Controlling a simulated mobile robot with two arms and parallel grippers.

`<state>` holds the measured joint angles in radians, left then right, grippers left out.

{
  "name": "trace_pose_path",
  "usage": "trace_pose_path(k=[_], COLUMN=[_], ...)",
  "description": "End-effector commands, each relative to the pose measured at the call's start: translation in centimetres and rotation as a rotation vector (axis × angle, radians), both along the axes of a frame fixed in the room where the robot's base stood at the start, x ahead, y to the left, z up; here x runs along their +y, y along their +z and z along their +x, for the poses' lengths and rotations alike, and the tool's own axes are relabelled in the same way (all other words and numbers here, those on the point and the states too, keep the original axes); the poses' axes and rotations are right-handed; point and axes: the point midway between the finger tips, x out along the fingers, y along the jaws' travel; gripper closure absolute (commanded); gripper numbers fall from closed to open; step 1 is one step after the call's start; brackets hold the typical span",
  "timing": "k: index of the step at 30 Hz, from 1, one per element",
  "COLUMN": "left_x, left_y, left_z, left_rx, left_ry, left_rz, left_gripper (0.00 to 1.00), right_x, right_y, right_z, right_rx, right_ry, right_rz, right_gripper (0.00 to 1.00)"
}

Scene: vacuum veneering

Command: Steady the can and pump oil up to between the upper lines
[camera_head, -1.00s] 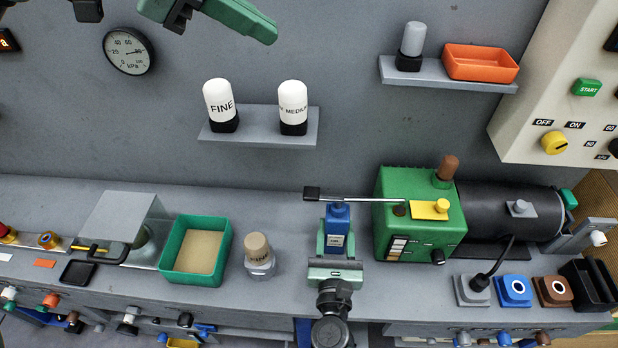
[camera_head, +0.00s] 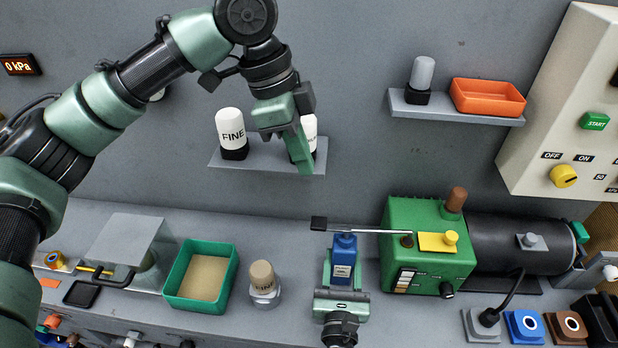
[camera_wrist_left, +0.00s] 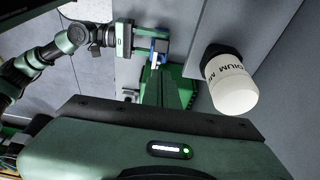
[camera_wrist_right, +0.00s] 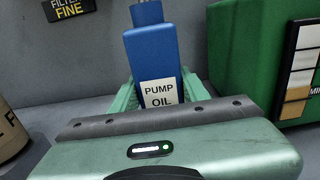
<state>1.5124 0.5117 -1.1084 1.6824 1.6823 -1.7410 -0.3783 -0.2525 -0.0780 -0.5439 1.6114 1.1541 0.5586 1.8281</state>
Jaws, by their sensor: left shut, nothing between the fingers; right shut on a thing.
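The blue oil can (camera_head: 344,246), labelled PUMP OIL (camera_wrist_right: 159,93) in the right wrist view, stands upright on the bench. My right gripper (camera_head: 341,283) is shut around its body. My left gripper (camera_head: 305,165) is shut and empty, in the air above and left of the can.
A wall shelf (camera_head: 267,163) holds white FINE (camera_head: 230,132) and MEDIUM (camera_wrist_left: 229,85) bottles; my left gripper partly covers the MEDIUM one in the head view. A green tray (camera_head: 175,281) and a tan-topped bottle (camera_head: 262,278) stand left of the can.

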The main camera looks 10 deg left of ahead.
Motion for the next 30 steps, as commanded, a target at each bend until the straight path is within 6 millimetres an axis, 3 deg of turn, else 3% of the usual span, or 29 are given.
trace_pose_path(k=[12, 18, 30], left_x=[-2.4, -2.4, -2.4], left_y=[-8.3, -11.2, -12.5], left_z=[-0.1, -0.1, 0.0], left_rx=[0.004, 0.002, 0.001], left_ry=[-0.001, 0.001, 0.002], left_rz=[0.002, 0.001, 0.000], left_gripper=[1.00, 1.00, 1.00], right_x=[0.0, 0.0, 0.0], right_y=[0.0, 0.0, 0.0], right_z=[0.0, 0.0, 0.0], right_rx=[0.001, 0.001, 0.001], right_ry=[0.000, 0.000, 0.000], right_rz=[0.000, 0.000, 0.000], right_gripper=[0.97, 0.97, 0.97])
